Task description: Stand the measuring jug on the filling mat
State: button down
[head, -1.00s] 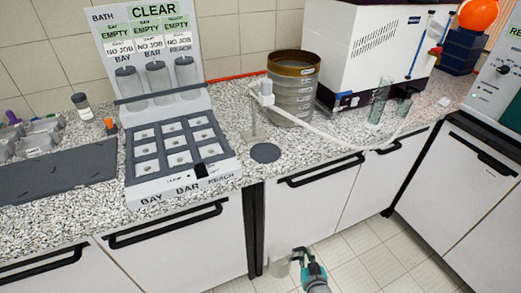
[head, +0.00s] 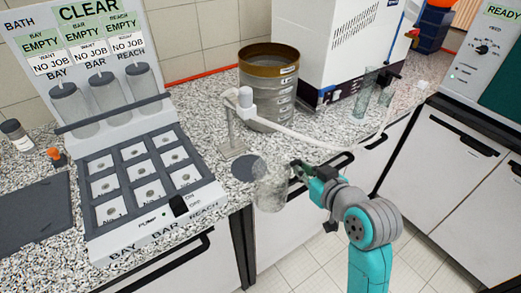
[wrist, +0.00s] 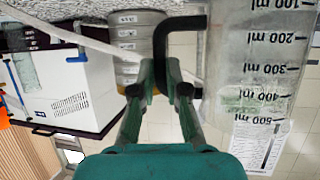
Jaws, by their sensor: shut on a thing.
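The clear measuring jug (head: 269,188) is held in the air in front of the counter's edge. It looks upright, with a printed scale seen close up in the wrist view (wrist: 258,70). My gripper (head: 302,170) is to the right of the jug in the head view. In the wrist view my gripper (wrist: 160,75) is shut on the jug's dark handle (wrist: 172,30). The filling mat (head: 242,170), a dark round disc, lies on the counter just behind and left of the jug. The jug hides part of its right side.
A spout on a stand (head: 240,108) rises behind the mat, with a white hose (head: 320,147) running right. A sieve stack (head: 268,88) stands behind it. The bath panel with its grid (head: 150,185) is left. Glassware (head: 365,92) stands at the right.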

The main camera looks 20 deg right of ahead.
jog(key=shift+w+r+x, duration=0.2)
jog(key=shift+r+x, duration=0.25)
jog(key=shift+x, duration=2.25)
jog(key=shift+w+r+x, duration=0.15)
jog(key=shift+r+x, duration=0.3)
jog(key=shift+x, duration=2.25)
jog(key=shift+w+r+x, duration=0.2)
jog(key=shift+r+x, duration=0.25)
jog(key=shift+x, duration=2.2)
jog(key=shift+f, duration=0.1)
jog(key=c, duration=1.2)
grip_release()
jog(key=v, duration=1.2)
